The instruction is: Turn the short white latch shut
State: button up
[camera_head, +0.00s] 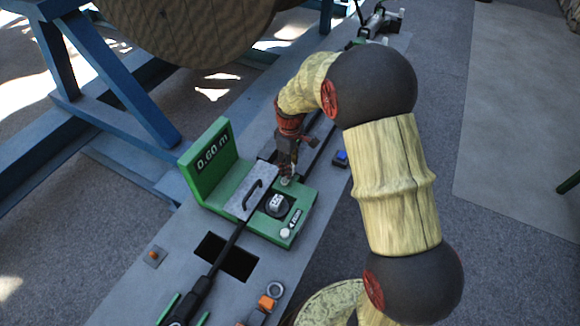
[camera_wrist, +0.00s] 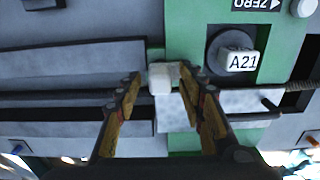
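The short white latch (camera_wrist: 160,79) is a small white block at the edge of the green counter unit (camera_wrist: 185,30) in the wrist view. My gripper (camera_wrist: 163,84) is open, with one finger on each side of the latch. A narrow gap shows at the left finger; whether the right finger touches is unclear. In the head view my gripper (camera_head: 287,169) points down at the far end of the green unit (camera_head: 273,233). A small pale knob (camera_head: 285,181) shows just under the fingertips there.
A black dial with a white A21 tag (camera_wrist: 241,61) sits beside the latch. A grey metal plate with a black handle (camera_head: 252,193) lies on the unit, with the black cable (camera_head: 226,248) running out. A blue button (camera_head: 341,157) is to the right.

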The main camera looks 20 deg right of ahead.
jog(key=shift+f, duration=0.1)
jog(key=shift+c, duration=0.7)
jog(key=c, duration=0.7)
grip_shut()
